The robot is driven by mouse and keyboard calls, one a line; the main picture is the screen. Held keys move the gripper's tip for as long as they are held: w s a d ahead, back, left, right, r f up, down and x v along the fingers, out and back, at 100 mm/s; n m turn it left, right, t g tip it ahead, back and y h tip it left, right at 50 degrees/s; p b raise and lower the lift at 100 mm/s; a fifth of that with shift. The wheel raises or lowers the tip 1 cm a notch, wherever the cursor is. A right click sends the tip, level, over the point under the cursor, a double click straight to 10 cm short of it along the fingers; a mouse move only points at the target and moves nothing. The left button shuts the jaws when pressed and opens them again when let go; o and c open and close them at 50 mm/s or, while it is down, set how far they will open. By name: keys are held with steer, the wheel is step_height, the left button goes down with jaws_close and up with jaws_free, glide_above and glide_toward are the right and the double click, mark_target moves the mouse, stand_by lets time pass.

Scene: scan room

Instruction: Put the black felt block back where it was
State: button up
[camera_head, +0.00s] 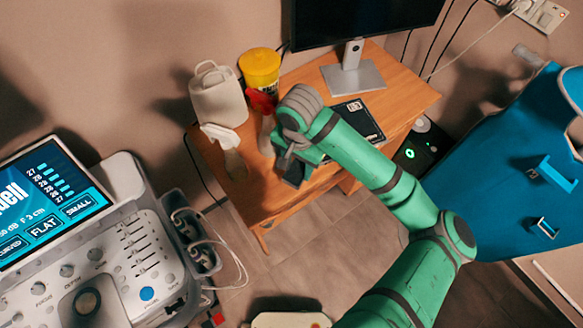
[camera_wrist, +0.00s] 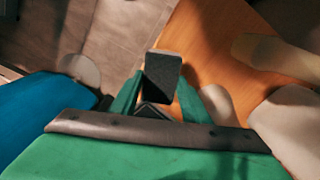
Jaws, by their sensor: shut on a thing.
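The black felt block (camera_wrist: 162,69) shows in the wrist view as a dark grey-black block between the two green fingers. My gripper (camera_wrist: 157,98) is shut on it. In the head view the block (camera_head: 294,173) is a small dark shape under my gripper (camera_head: 288,160), near the front edge of the wooden table (camera_head: 328,86). In the wrist view it overlaps the border between the wooden top and the floor. I cannot tell whether it touches the table. My wrist hides part of the tabletop.
A white jug (camera_head: 217,97), a yellow-lidded container (camera_head: 261,72) and pale bottles (camera_head: 230,155) stand on the table's left side. A monitor stand (camera_head: 352,75) and a dark flat item (camera_head: 360,118) are to the right. An ultrasound console (camera_head: 110,245) stands at lower left, a blue couch (camera_head: 490,165) at right.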

mark_target(292, 166)
steer(key=f, duration=0.1)
steer(key=w+a+f, duration=0.1)
steer(key=w+f, duration=0.1)
steer(key=f, duration=0.1)
steer(key=shift+w+a, duration=0.25)
steer(key=shift+a, duration=0.05)
steer(key=shift+f, duration=1.55)
steer(key=o, duration=0.9)
steer(key=shift+w, duration=0.1)
steer(key=shift+o, duration=0.2)
steer(key=shift+r, duration=0.1)
step_height(292, 166, up, 12)
steer(key=shift+f, duration=0.1)
